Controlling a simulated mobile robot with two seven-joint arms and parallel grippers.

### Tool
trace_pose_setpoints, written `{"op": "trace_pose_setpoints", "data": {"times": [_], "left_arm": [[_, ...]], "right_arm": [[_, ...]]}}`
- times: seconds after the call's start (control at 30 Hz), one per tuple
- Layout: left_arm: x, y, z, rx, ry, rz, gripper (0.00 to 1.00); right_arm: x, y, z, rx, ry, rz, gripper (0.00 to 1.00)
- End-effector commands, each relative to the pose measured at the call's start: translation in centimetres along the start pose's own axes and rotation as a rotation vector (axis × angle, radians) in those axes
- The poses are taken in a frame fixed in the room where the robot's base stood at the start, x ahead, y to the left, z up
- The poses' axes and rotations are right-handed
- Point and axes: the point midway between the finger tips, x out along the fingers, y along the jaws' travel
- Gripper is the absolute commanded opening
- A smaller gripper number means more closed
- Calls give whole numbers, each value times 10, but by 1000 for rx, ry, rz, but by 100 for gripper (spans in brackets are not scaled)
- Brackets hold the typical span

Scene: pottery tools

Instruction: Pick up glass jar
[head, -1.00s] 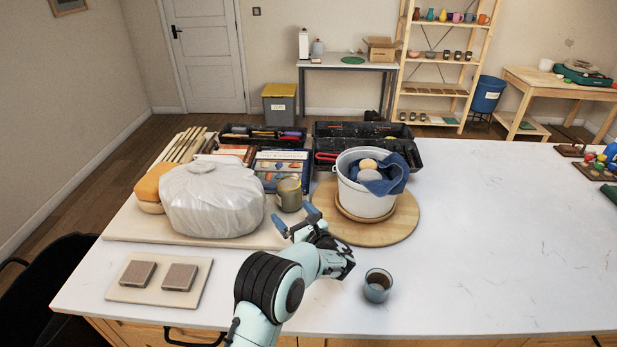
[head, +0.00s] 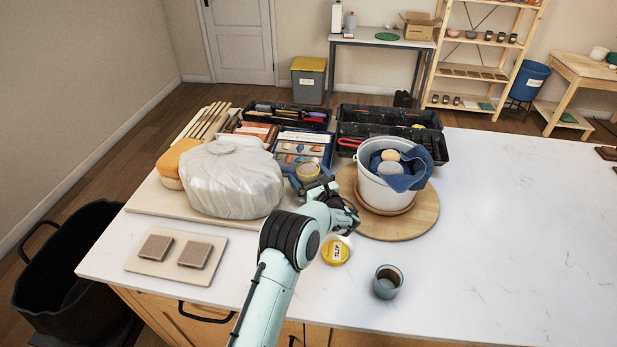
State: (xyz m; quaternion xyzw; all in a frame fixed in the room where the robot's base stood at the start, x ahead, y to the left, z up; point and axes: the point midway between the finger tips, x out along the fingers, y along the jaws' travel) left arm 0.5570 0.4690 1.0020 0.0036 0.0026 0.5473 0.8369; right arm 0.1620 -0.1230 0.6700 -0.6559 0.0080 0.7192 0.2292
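A small olive-yellow glass jar (head: 308,171) stands near the front of the books, right of the plastic-wrapped bundle (head: 232,178). My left gripper (head: 311,184) is at the jar's near side, with its fingertips low around it. The fingers and wrist hide the jar's lower part, so I cannot tell whether they touch or grip it. A second glass vessel, a tumbler with dark content (head: 388,282), stands alone near the front edge. My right gripper is not in view.
A white bucket (head: 385,185) with blue cloth sits on a round wooden board (head: 425,215). Black tool trays (head: 350,120) are behind.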

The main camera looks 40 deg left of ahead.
Motion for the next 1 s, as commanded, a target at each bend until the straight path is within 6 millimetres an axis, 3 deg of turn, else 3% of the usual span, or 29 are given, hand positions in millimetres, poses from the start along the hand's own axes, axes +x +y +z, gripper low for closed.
{"op": "trace_pose_setpoints", "data": {"times": [0.17,0.4,0.43,1.0], "left_arm": [[0,1,-2,1,1,-1,100],[0,1,-2,1,1,0,25],[0,1,1,-2,-5,1,20],[0,0,9,-3,-5,0,20]], "right_arm": [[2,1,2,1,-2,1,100],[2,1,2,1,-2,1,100],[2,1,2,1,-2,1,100],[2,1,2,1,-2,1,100]]}}
